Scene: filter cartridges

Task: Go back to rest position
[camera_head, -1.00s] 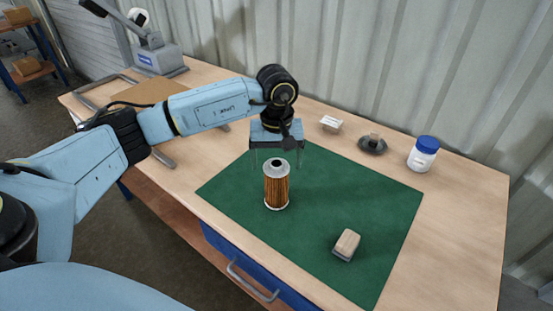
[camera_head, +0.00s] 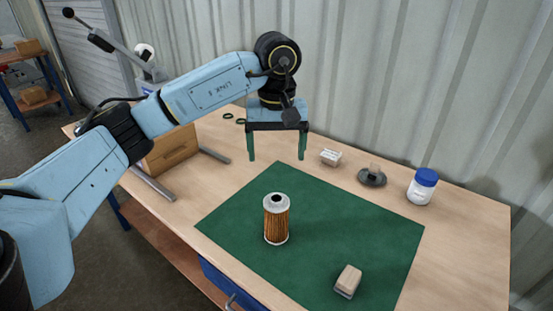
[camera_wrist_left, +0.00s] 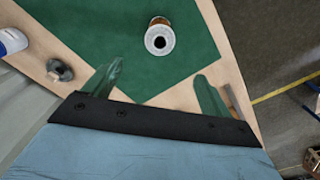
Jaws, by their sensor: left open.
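My left gripper (camera_head: 277,157) is open and empty, raised above the back edge of the green mat (camera_head: 330,210). Its two fingers point down and stand well apart. The filter cartridge (camera_head: 276,220), with pleated brown sides and metal end caps, stands upright on the mat, below and in front of the gripper, apart from it. In the left wrist view the cartridge (camera_wrist_left: 160,38) shows from above, beyond the open fingers (camera_wrist_left: 157,90). My right gripper is in neither view.
A wooden block-like brush (camera_head: 348,280) lies on the mat's front right. A white-and-blue jar (camera_head: 422,187), a dark round dish (camera_head: 371,177) and a small white box (camera_head: 330,157) stand along the back. A brown box (camera_head: 170,150) and metal bars are at the left, behind my arm.

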